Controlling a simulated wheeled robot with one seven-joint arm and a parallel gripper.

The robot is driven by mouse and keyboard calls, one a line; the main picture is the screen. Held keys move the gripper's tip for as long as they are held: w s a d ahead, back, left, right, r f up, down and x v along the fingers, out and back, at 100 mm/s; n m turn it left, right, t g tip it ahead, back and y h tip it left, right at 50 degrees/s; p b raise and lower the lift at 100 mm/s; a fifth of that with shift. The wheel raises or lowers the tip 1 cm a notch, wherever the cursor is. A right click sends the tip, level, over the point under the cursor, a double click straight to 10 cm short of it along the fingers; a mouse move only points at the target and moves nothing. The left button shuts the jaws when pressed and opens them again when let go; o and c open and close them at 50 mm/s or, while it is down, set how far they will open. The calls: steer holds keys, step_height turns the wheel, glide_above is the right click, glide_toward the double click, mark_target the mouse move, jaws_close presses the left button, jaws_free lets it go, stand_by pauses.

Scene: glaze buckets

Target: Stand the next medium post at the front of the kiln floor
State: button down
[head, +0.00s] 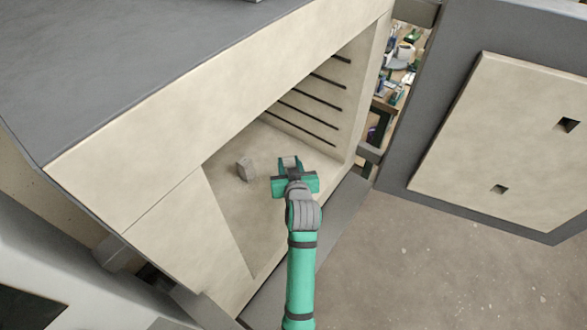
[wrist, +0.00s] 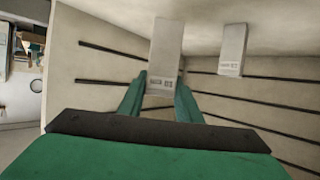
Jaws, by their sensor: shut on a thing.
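My gripper (head: 290,168) is inside the kiln, low over the kiln floor (head: 222,179). It is shut on a grey post (wrist: 165,52), which sits between the two green fingers in the wrist view. Whether the held post touches the floor I cannot tell. A second grey post (head: 245,169) stands upright on the kiln floor, to the left of my gripper and apart from it. That post also shows in the wrist view (wrist: 233,50), right of the held one. In the head view my gripper mostly hides the held post.
The kiln wall has several dark horizontal grooves (head: 311,103). The kiln's pale front frame (head: 170,120) borders the opening on the left and above. The open door (head: 500,140) stands to the right. Bare floor shows around the standing post.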

steer(key=shift+w+f, duration=0.65)
steer(key=shift+w+d+f, duration=0.1)
steer(key=shift+f, duration=1.55)
steer(key=shift+f, duration=0.15)
steer(key=c, duration=1.3)
jaws_free()
